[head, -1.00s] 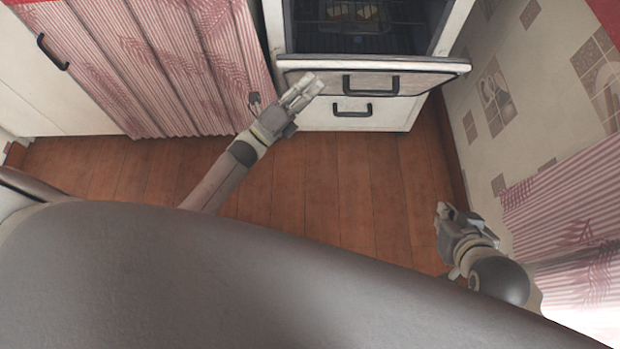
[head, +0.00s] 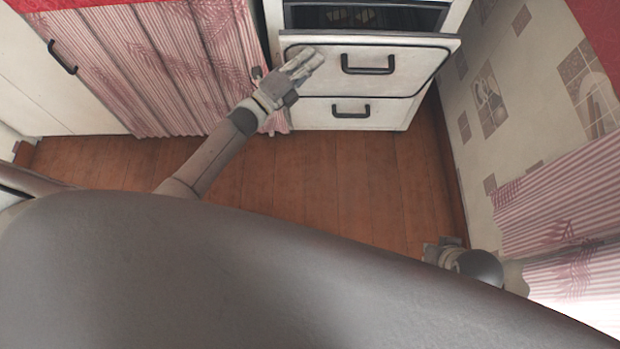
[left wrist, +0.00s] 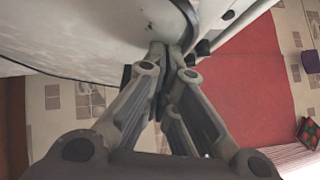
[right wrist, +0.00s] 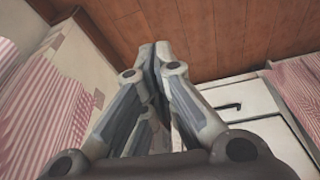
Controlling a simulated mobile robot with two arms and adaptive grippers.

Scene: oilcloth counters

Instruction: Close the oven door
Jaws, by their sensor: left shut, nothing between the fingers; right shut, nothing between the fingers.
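The oven door (head: 410,72) is a white panel with a dark rounded outline and a black handle (head: 368,64). It is partly open, tilted up, with the dark oven cavity (head: 365,17) showing above its top edge. My left gripper (head: 313,58) is shut and empty, with its fingertips at the left part of the door's outer face. In the left wrist view the fingertips (left wrist: 163,48) are against or very close to the white door surface (left wrist: 110,30). My right gripper (right wrist: 158,52) is shut and empty, away from the oven; in the head view it is mostly hidden behind my body.
A white drawer (head: 395,114) with a black handle sits below the door. A pink striped curtain (head: 150,70) hangs to the left. A tiled-pattern wall (head: 520,90) stands close on the right. The wooden floor (head: 340,185) in front of the oven is clear.

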